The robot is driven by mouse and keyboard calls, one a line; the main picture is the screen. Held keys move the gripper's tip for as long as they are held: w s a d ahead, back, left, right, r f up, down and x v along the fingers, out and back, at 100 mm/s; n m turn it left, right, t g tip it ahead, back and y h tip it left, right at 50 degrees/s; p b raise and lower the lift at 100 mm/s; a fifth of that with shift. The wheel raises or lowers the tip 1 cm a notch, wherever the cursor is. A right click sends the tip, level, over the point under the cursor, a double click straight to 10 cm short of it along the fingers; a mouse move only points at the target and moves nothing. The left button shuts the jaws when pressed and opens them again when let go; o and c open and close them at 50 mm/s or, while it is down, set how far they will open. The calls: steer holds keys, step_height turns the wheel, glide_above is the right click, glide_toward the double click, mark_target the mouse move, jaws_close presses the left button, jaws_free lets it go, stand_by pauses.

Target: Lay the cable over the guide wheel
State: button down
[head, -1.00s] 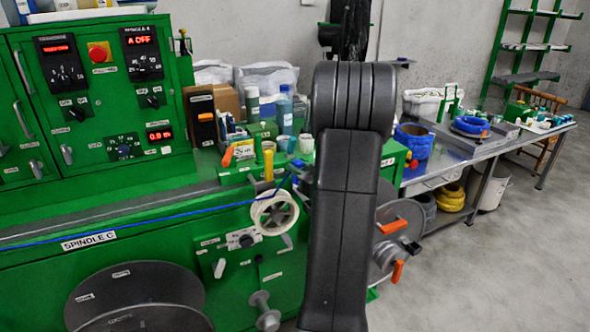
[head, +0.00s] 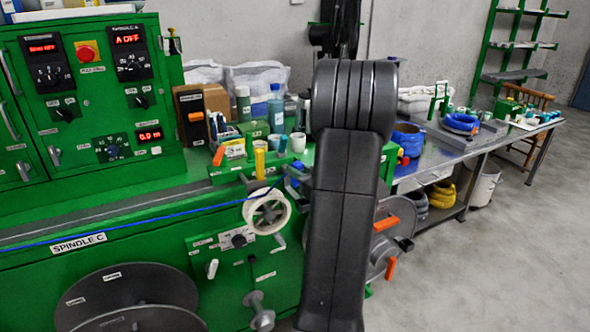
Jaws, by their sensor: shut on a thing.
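The blue cable (head: 150,219) runs from the left edge across the green machine and rises to the right. It crosses at the top of the cream guide wheel (head: 250,212), which sits on the machine front below a yellow post. I cannot tell whether the cable rests in the wheel's groove or passes just above or in front of it. My gripper (head: 290,182) shows only in part, just right of the wheel's top, shut on the cable's right end. My dark arm hides the rest of it.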

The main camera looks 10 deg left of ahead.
steer(key=shift+s+d+f+b, duration=0.1)
steer(key=shift+s+d, duration=0.2)
steer(key=shift+d, duration=0.25)
steer(key=shift+s+d+f+b, duration=0.15)
steer(key=shift+s+d, duration=0.1)
steer(key=shift+d, duration=0.3)
steer(key=shift+s+d+f+b, duration=0.1)
steer(key=shift+s+d, duration=0.2)
steer(key=shift+d, duration=0.25)
